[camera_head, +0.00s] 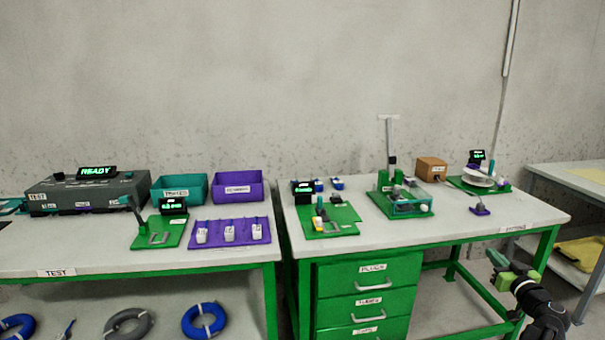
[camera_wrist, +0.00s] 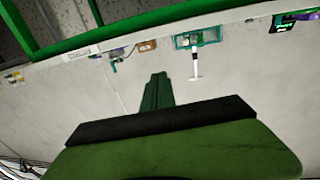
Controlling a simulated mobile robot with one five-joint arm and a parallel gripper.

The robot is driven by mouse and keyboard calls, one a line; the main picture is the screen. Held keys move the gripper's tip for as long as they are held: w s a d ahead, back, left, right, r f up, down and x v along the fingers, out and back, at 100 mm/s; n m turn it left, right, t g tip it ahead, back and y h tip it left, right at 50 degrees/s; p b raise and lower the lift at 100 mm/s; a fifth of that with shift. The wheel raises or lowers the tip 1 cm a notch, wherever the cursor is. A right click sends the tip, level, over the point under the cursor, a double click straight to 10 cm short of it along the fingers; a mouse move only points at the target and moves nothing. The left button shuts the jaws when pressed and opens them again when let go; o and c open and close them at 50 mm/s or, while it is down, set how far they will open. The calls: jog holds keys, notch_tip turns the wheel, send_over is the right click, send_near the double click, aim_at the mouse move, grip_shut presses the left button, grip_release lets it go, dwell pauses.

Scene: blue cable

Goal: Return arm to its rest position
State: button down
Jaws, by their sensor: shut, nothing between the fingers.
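My gripper (camera_head: 497,260) is at the lower right in the head view, in front of the right bench's front right corner. Its green fingers are closed together and hold nothing. In the wrist view the fingers (camera_wrist: 157,92) show as one green shape against the wall, with nothing between them. The black part of my arm reaches down to the bottom edge of the head view. The wrist view looks tilted over, with the bench top along its upper edge. No blue cable is in my gripper.
The right bench (camera_head: 450,236) carries green fixtures, a brown box (camera_head: 431,169) and a small purple piece (camera_head: 480,208). The left bench holds a READY tester (camera_head: 88,192), two bins and a purple tray (camera_head: 230,240). Cable coils (camera_head: 203,320) lie below. Another table (camera_head: 580,178) stands far right.

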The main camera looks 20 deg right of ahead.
jog(key=w+a+f+n+g+y, duration=0.2)
jog(key=w+a+f+y, duration=0.2)
jog(key=w+a, duration=0.55)
jog(key=w+a+f+n+g+y, duration=0.1)
jog(key=w+a+f+g+y, duration=0.25)
jog(key=a, duration=1.05)
jog(key=w+a+f+n+g+y, duration=0.1)
jog(key=w+a+f+n+y, duration=0.15)
jog(key=w+a+f, duration=0.7)
jog(key=s+a+f+g+h, duration=0.1)
jog(key=s+a+f+g, duration=0.2)
jog(key=a, duration=0.8)
jog(key=s+a+f+g+h, duration=0.15)
jog(key=s+a+g, duration=0.3)
jog(key=a, duration=0.65)
jog(key=s+a+f+g+h, duration=0.1)
jog(key=s+a+f+g, duration=0.2)
jog(key=a, duration=0.8)
notch_tip(320, 180, up, 28)
jog(key=p, duration=2.7)
jog(key=shift+s+d+r+m+p, duration=0.2)
jog(key=shift+s+d+m+p, duration=0.05)
jog(key=shift+d+m+p, duration=0.2)
